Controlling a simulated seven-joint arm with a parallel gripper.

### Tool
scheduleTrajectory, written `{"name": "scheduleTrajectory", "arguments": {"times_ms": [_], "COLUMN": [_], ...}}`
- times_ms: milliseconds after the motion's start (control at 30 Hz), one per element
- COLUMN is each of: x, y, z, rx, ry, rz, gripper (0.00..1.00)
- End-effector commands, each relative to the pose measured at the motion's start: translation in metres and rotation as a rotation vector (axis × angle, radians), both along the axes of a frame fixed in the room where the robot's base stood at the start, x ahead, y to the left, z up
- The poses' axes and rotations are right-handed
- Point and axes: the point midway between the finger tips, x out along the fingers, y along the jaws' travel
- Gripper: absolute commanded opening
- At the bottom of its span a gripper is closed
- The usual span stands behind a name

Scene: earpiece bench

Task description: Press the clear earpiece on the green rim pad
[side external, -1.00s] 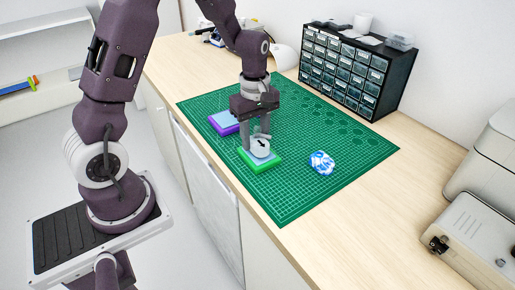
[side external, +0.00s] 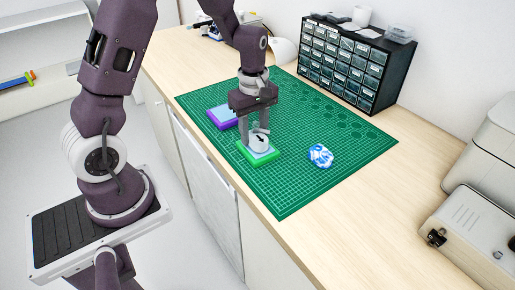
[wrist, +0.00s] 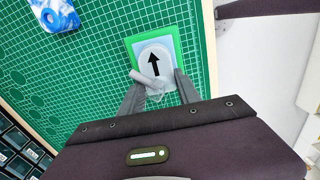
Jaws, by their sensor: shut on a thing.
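The clear earpiece (side external: 260,144) is a pale, see-through round piece with a black arrow. It is at the green-rimmed pad (side external: 244,154), whose top is light blue. In the wrist view the earpiece (wrist: 154,56) lies over the pad's light blue top, inside the green rim (wrist: 133,42), with its arrow pointing to the top of the picture. A short pale stub on it points left. My gripper (side external: 258,137) points down over the pad and is shut on the earpiece. In the wrist view its fingers (wrist: 158,88) flank the near end. I cannot tell whether the earpiece touches the pad.
A purple-rimmed pad (side external: 222,117) lies behind and left of the green one. A blue-and-white marbled piece (side external: 320,156) lies to the right. The green cutting mat (side external: 285,195) is otherwise largely clear. A black drawer cabinet (side external: 355,65) stands at the back.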

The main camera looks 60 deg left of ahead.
Motion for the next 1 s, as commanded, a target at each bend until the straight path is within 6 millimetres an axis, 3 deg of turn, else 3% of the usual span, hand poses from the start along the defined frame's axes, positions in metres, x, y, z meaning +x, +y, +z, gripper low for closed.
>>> {"name": "scheduleTrajectory", "arguments": {"times_ms": [133, 167, 300, 600, 900, 1000], "x": [0.0, 0.0, 0.0, 0.0, 0.001, 0.0], "y": [0.0, 0.0, 0.0, 0.0, 0.0, 0.0], "z": [-0.001, -0.001, -0.001, 0.003, 0.059, 0.069], "rx": [0.0, 0.0, 0.0, 0.001, 0.001, 0.0], "ry": [0.002, 0.002, 0.001, -0.001, -0.003, 0.0], "rz": [0.0, 0.0, 0.0, 0.0, -0.001, 0.0], "gripper": [0.0, 0.41, 0.65, 0.65, 0.65, 0.65]}}
